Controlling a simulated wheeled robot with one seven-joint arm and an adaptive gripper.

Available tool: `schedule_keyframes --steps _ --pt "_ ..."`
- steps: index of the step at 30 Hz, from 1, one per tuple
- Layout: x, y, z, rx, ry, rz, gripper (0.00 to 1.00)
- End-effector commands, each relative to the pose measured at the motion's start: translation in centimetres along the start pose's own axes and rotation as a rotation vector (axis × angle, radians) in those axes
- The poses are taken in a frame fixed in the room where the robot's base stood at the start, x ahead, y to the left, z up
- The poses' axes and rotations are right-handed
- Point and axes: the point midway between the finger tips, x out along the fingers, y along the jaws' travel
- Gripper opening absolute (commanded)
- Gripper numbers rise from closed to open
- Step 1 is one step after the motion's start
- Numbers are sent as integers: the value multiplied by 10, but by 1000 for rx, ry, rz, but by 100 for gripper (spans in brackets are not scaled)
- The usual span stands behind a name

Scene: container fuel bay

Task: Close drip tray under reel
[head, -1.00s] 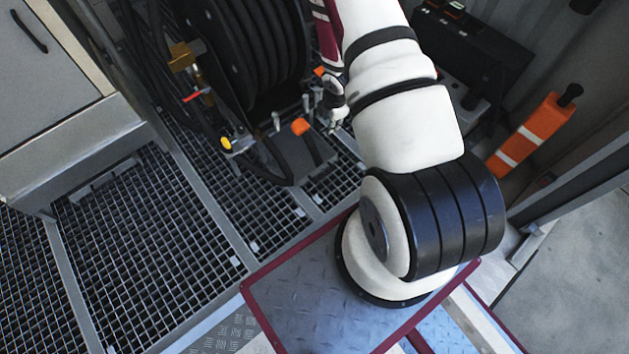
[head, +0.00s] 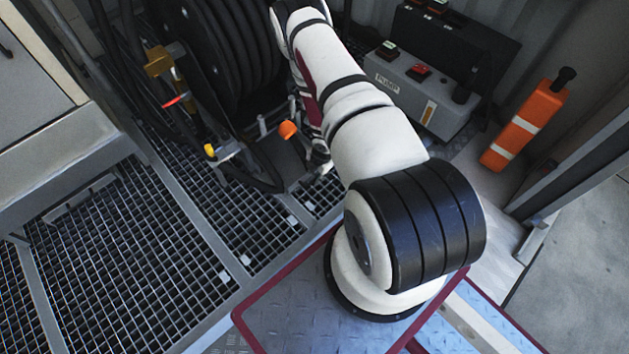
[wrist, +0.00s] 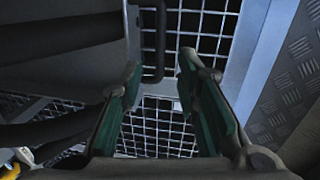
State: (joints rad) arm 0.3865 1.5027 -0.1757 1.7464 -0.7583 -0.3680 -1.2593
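The black hose reel (head: 235,65) stands at the top of the head view. A flat grey piece low at its front, above the grating, appears to be the drip tray (head: 282,158); the arm and hose partly hide it. In the wrist view a grey panel (wrist: 85,75), likely the tray, fills the upper left, with a dark bar-shaped handle (wrist: 153,72) at its right edge. My gripper (wrist: 160,85) is open, its green-padded fingers apart, with the handle in line with the gap and nothing held. Contact cannot be told. In the head view my gripper (head: 320,162) is small, beside the tray.
Metal grating (head: 130,260) covers the floor at left and below the reel. Black hoses and a yellow-tipped fitting (head: 210,150) hang left of the tray.

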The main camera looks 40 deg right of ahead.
Motion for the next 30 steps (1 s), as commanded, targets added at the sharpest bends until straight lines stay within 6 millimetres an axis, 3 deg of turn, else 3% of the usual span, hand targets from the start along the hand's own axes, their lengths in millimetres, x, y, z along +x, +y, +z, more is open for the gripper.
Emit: schedule_keyframes --steps 1,7,20,24,30 --pt "12 -1 0 0 1 0 30" --pt "36 -1 0 0 1 0 30" --pt "43 0 0 1 0 0 30" --pt "43 0 0 1 0 0 0" --pt "43 0 0 1 0 0 0"
